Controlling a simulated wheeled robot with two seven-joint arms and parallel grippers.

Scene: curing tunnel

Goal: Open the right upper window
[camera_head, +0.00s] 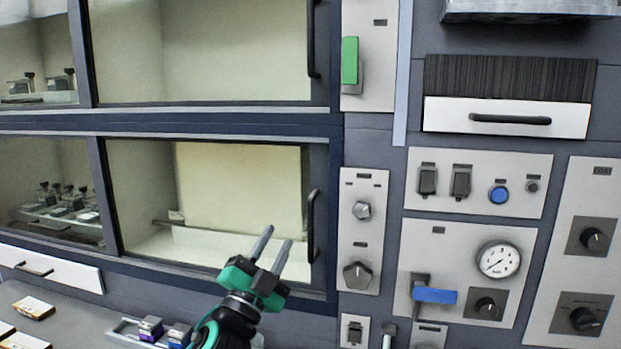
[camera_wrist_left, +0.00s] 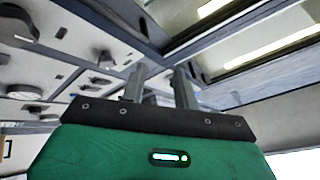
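The right upper window (camera_head: 225,50) is a wide glass pane in a dark frame at the top of the head view. It appears shut, and its top edge is cut off. Its dark vertical handle (camera_head: 313,42) is at the right side. My left gripper (camera_head: 277,236) is open and empty, its two grey fingers apart and pointing up. It is in front of the right lower window (camera_head: 140,200), well below the upper handle. Its fingers also show apart in the left wrist view (camera_wrist_left: 159,78). My right gripper is not in view.
The lower window has a similar dark handle (camera_head: 311,225), just right of my fingers. A panel with a green switch (camera_head: 350,60) is right of the upper window. Knobs, a gauge (camera_head: 498,259) and a blue lever (camera_head: 435,295) are at right. Small boxes (camera_head: 150,327) lie below.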

